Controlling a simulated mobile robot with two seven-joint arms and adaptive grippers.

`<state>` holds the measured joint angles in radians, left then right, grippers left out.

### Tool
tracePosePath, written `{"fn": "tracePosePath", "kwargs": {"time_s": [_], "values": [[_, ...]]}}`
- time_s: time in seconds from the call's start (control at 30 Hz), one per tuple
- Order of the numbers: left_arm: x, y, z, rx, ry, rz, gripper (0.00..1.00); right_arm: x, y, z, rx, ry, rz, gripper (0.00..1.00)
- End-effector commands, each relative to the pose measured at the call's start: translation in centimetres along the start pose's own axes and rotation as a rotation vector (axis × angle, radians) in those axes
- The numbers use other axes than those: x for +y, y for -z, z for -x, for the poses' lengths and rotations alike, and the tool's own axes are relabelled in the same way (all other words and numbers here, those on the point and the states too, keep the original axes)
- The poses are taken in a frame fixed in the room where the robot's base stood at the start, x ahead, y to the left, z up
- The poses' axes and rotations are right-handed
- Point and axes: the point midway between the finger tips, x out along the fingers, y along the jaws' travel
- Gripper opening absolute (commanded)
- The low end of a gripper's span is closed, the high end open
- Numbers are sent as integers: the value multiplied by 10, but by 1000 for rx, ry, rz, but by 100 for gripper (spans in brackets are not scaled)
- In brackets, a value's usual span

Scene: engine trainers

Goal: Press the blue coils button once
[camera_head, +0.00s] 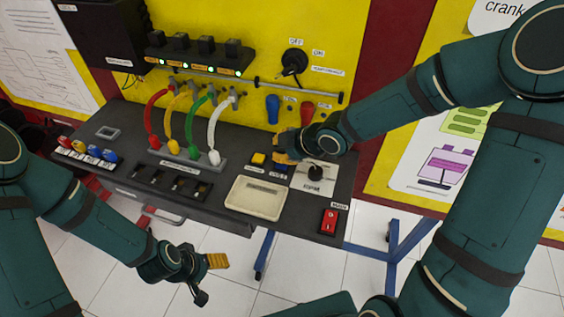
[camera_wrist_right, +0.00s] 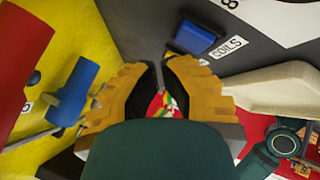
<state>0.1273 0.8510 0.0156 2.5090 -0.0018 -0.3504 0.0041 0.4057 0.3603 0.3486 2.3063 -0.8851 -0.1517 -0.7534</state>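The blue coils button (camera_wrist_right: 195,37) shows in the right wrist view beside its white COILS label (camera_wrist_right: 229,47), on the dark panel. In the head view the blue button (camera_head: 279,168) is small and lies close to my right gripper, which partly covers that spot. My right gripper (camera_head: 281,149) hovers by the panel; in its wrist view the orange fingers (camera_wrist_right: 159,68) converge almost tip to tip, with nothing held. The button lies beyond and right of the tips there, apart from them in the picture. My left gripper (camera_head: 209,278) is open and empty, low in front of the bench.
A yellow button (camera_head: 258,159) sits left of the blue one. An RPM knob (camera_head: 315,173) is to the right, a cream tray (camera_head: 255,198) in front, and a red main switch (camera_head: 329,220) near the corner. Blue (camera_head: 272,108) and red (camera_head: 307,113) levers stand behind.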

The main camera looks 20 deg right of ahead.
Motion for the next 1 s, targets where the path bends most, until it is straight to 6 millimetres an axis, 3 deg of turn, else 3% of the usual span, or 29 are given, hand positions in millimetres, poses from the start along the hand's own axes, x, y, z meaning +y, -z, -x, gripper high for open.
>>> {"fn": "tracePosePath", "kwargs": {"time_s": [1.0], "values": [[-3,-1,-7,0,0,0,70,-4,-4,-6,0,0,0,0]]}}
